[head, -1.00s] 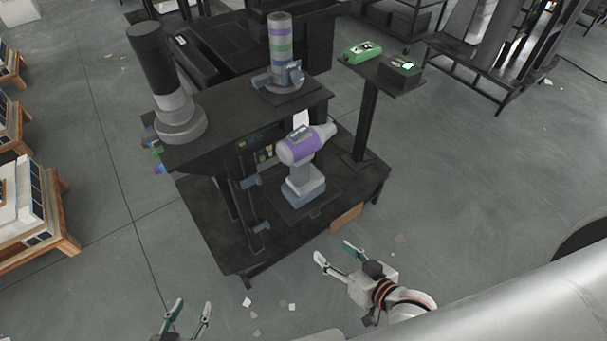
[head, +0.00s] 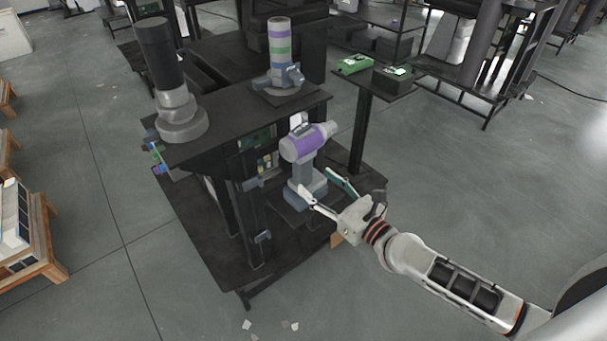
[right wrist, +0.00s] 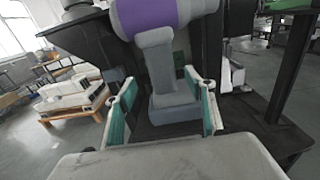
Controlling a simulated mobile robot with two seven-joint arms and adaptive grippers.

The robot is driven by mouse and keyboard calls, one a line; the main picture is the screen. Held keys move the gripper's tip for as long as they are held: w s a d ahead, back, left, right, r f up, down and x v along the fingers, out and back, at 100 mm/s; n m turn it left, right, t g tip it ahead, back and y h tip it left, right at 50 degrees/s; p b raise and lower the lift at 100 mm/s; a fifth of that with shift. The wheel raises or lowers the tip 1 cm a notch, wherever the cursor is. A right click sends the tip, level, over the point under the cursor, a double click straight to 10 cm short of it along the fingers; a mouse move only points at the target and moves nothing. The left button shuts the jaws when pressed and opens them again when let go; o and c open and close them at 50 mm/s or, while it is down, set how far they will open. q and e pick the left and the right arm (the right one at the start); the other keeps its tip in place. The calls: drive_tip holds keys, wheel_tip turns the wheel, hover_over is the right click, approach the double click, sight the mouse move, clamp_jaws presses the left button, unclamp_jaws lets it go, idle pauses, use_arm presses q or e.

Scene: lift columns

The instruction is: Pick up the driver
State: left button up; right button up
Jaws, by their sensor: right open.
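The driver (head: 306,146) has a purple and grey body, a grey handle and a blue-grey battery base. It stands upright on a low dark shelf of the black workstation in the head view. In the right wrist view the driver (right wrist: 160,62) is straight ahead, its top cut off by the frame edge. My right gripper (head: 322,182) is open, with its fingers on either side of the lower part of the driver. In the right wrist view the gripper's fingers (right wrist: 160,100) flank the handle and base, with nothing clamped. My left gripper is out of view.
The black workstation (head: 205,205) holds a dark and grey cylinder (head: 160,70) and a striped column (head: 280,50) on its upper surface. A post stand at right carries a green device (head: 355,64) and a dark box (head: 393,78). Open floor lies to the right.

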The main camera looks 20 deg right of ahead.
sight(308, 174)
drive_tip(key=x, duration=0.7)
drive_tip(key=shift+w+d+f, duration=0.15)
drive_tip(key=shift+w, duration=0.05)
clamp_jaws()
